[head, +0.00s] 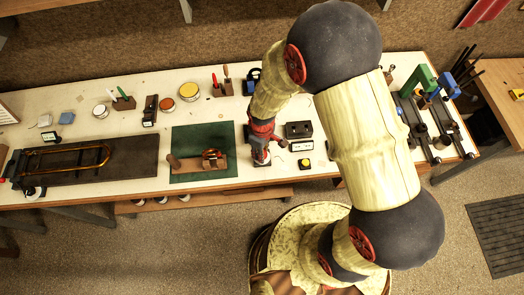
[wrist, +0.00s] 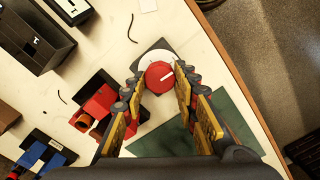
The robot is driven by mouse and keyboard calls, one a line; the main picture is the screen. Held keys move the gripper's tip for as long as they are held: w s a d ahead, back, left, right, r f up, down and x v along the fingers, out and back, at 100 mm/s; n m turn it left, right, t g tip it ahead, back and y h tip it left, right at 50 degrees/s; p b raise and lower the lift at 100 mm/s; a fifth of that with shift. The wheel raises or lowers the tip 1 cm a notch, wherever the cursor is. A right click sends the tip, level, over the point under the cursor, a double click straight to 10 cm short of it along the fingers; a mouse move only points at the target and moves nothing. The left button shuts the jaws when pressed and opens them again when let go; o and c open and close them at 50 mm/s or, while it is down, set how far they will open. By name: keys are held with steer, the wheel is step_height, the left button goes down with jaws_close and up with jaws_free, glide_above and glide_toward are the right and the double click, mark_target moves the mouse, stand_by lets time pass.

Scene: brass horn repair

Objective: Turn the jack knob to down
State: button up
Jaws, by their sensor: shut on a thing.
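The jack knob (wrist: 159,77) is a round red knob with a white pointer line. In the wrist view it sits on a white dial (wrist: 150,57) over a dark plate, and its line points right and slightly up. My gripper (wrist: 158,83) is shut on the knob, with one fingertip at its left side and one at its right. In the head view my gripper (head: 261,150) points down at the bench just right of the green mat. There the knob is hidden by the gripper. Any markings on the dial are too small to read.
The green mat (head: 188,140) holds a wooden block with a brass part (head: 212,154). A black box (head: 298,130) and a yellow button (head: 305,163) stand right of my gripper. A tool holder (head: 222,89) stands behind. The bench's front edge is close.

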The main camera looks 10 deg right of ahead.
steer(key=shift+n, duration=0.4)
steer(key=o, duration=1.2)
steer(key=shift+c, duration=0.2)
step_height(320, 180, up, 12)
stand_by(0.5)
